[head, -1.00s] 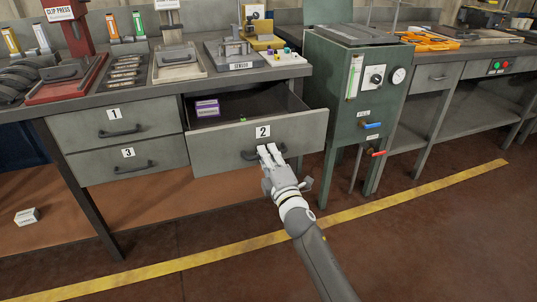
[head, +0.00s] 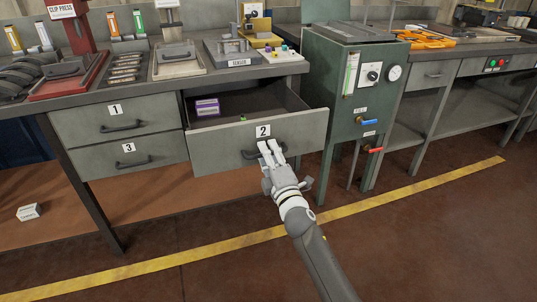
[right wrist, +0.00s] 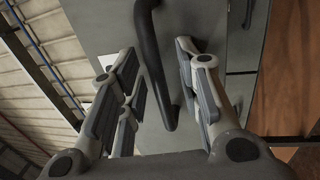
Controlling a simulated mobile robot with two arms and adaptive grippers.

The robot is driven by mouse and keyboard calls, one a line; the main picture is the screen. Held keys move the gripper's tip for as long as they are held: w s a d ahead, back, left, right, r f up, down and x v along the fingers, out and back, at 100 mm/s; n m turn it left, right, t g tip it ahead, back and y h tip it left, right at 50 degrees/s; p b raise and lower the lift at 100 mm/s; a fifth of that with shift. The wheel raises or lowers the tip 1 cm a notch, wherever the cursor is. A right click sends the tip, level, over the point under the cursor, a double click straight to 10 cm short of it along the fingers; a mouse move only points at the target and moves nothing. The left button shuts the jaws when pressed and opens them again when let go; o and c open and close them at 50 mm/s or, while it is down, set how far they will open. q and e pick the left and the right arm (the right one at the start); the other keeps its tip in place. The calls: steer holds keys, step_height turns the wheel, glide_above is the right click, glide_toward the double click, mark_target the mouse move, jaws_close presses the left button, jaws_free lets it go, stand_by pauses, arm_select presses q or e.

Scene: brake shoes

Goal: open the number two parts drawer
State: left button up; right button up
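The number two drawer (head: 225,150) is a grey drawer with a "2" label, and it stands pulled out from the bench with its inside showing. Its dark bar handle shows in the right wrist view (right wrist: 155,65). My right gripper (head: 270,147) is in front of the handle. In the right wrist view the fingers of my right gripper (right wrist: 160,90) are spread, with the handle between them and gaps on both sides. Part of the handle is hidden behind the fingers in the head view. My left gripper is not in view.
Purple boxes (head: 207,106) and a small green item lie in the drawer. Shut drawers 1 (head: 150,113) and 3 (head: 105,159) are to its left. A green cabinet (head: 338,90) with valves stands close on the right. The floor in front is clear.

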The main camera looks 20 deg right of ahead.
steer(key=shift+s, duration=0.1)
steer(key=s+f, duration=0.2)
steer(key=s, duration=0.9)
steer(key=shift+s+d, duration=0.25)
steer(key=shift+s, duration=0.05)
steer(key=shift+f, duration=0.1)
